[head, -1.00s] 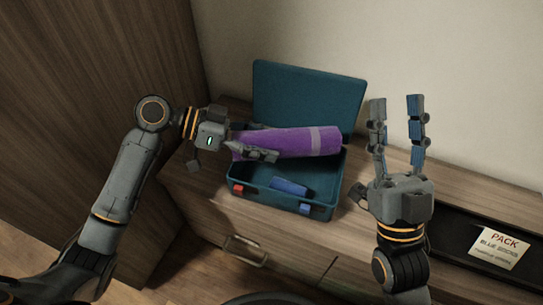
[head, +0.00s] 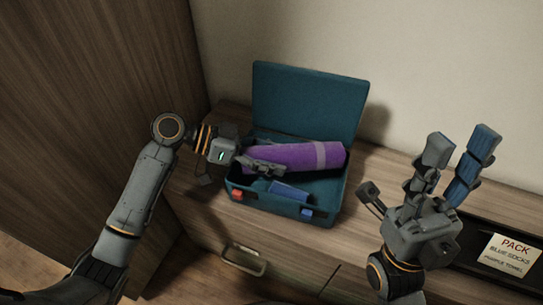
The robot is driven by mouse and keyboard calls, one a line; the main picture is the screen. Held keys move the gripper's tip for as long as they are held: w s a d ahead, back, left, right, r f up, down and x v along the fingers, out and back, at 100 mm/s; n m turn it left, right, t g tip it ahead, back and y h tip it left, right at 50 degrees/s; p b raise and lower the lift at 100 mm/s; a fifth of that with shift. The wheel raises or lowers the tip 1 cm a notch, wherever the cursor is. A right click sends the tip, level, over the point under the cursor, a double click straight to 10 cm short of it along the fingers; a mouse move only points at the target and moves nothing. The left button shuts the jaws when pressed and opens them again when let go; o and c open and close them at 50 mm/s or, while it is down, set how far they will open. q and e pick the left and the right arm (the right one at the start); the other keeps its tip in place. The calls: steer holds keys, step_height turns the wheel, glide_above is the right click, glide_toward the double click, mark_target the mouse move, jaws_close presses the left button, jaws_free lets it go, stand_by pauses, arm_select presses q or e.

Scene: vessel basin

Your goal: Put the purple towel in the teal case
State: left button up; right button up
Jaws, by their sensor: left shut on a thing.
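The purple towel (head: 300,156) is a rolled cylinder with a paler band near its right end. My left gripper (head: 268,163) is shut on the towel's left end. The towel lies level over the opening of the teal case (head: 285,206), close to its rim; I cannot tell whether it touches the case. The case stands with its lid (head: 308,100) raised at the back. My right gripper (head: 455,155) is open and empty, fingers pointing up, to the right of the case.
A blue item (head: 289,191) lies inside the case. A black tray (head: 470,254) at the right holds a card (head: 509,255) reading PACK, blue socks, purple towel. The wooden cabinet top between case and tray is clear. A tall wooden panel (head: 110,90) stands at left.

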arm_select(q)
steer(key=shift+f, duration=0.1)
steer(key=shift+f+b, duration=0.4)
steer(key=shift+f, duration=0.15)
steer(key=o, duration=1.2)
